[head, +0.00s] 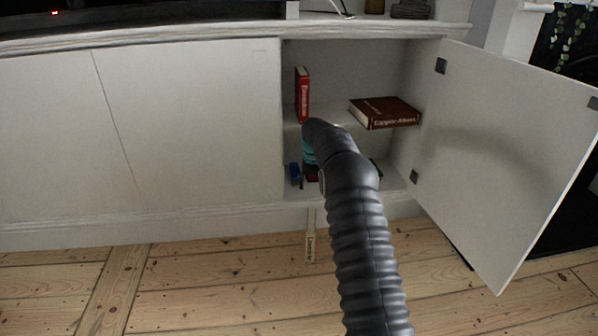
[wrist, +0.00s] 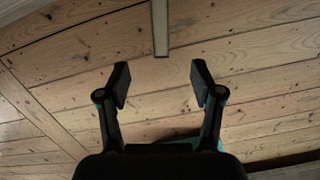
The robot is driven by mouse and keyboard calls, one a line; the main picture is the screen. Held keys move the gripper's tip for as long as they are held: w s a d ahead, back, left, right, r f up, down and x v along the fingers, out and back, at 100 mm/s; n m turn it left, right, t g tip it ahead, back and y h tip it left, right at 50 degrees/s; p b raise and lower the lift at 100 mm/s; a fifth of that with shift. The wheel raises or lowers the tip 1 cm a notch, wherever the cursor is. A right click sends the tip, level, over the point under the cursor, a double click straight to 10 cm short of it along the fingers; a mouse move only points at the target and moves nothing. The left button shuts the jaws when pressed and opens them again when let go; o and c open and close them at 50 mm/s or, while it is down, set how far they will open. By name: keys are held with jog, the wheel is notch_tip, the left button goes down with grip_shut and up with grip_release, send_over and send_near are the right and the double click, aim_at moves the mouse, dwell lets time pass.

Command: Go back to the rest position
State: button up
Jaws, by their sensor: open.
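My gripper (wrist: 161,82) is open in the wrist view, its two black fingers apart with only floorboards between them. Ahead of the fingertips, a narrow pale strip (wrist: 160,28) lies on the floor. In the head view my dark ribbed arm reaches forward to the open cupboard (head: 345,56), and the arm's far end hides most of my gripper. A bit of teal shows beside the arm's end there.
The cupboard door (head: 500,160) stands wide open to the right. A red book (head: 302,95) stands and a brown book (head: 385,112) lies on the upper shelf.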

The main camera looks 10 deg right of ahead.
jog(key=s+a+f+m+g, duration=0.15)
jog(key=s+m, duration=0.75)
jog(key=m, duration=0.9)
jog(key=s+a+r+m+t+p, duration=0.25)
jog(key=s+r+m, duration=0.25)
jog(key=s+r, duration=0.75)
jog(key=s+a+r+m+t+p, duration=0.1)
jog(key=s+r+m+p, duration=0.4)
jog(key=s, duration=1.2)
jog(key=s+a+r+m+t+p, duration=0.15)
jog(key=s+r+m, duration=0.35)
jog(key=s+r, duration=0.95)
notch_tip(320, 180, down, 12)
jog(key=b, duration=1.2)
jog(key=shift+s+a+r+t, duration=0.2)
jog(key=shift+s+a+t, duration=0.05)
jog(key=shift+a+t, duration=0.15)
